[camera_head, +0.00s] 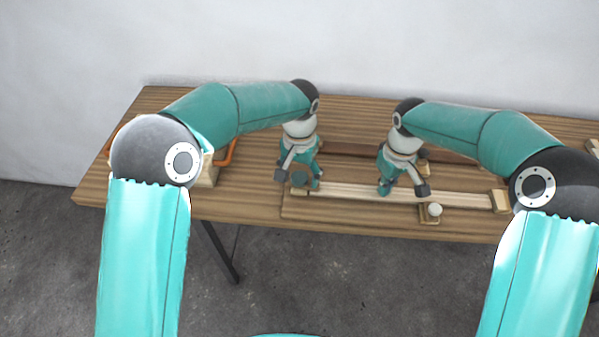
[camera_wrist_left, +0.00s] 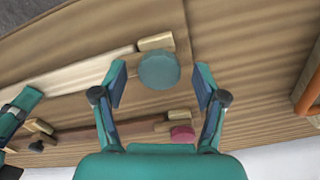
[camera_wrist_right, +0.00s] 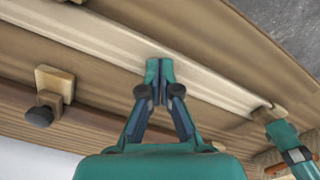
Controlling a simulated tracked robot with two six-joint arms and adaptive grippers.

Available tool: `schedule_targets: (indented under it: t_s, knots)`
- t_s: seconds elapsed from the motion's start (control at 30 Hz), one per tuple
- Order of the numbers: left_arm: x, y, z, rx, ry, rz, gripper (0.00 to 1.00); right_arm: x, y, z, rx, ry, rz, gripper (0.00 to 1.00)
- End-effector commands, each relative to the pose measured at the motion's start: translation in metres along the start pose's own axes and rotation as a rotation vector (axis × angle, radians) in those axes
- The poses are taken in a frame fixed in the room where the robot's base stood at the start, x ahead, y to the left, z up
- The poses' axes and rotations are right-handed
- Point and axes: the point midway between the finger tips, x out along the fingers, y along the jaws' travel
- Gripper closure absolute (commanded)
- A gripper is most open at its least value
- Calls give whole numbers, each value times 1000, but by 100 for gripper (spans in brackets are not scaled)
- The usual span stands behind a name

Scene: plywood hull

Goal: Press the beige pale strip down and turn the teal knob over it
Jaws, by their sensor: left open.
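The beige pale strip (camera_head: 350,192) lies lengthwise along a wooden board on the table. It also crosses the left wrist view (camera_wrist_left: 80,75) and the right wrist view (camera_wrist_right: 110,42). The round teal knob (camera_wrist_left: 158,70) is at the strip's left end in the head view (camera_head: 300,179), beside a small wooden block. My left gripper (camera_head: 299,183) is open, with its fingers on either side of the knob and apart from it in the left wrist view. My right gripper (camera_wrist_right: 160,72) is shut, with its fingertips at the strip's middle stretch; I cannot tell whether they press on it.
A darker reddish strip (camera_wrist_left: 90,132) runs parallel behind, with a crimson knob (camera_wrist_left: 182,133) at its end. A dark knob (camera_wrist_right: 40,115) sits on a wooden block. A cream knob (camera_head: 434,210) stands in front of the strip. An orange handle (camera_head: 226,152) is at the left.

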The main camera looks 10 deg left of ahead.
Motion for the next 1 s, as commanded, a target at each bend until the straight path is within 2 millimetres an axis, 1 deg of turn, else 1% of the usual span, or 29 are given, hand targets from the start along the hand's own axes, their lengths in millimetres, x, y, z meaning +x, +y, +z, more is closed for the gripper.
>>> schedule_targets:
  t_s: [0.13, 0.27, 1.0]
  knots:
    - [0, 0, 0, 1, -2, 0, 28, 1, 0, 1, 0, -2, 0, 100]
    - [-6, 0, 0, 1, -1, 0, 28, 1, 0, 1, 0, -2, 0, 100]
    - [-63, 1, 0, 2, -3, 0, 28, 1, 0, 0, 0, -2, -1, 100]
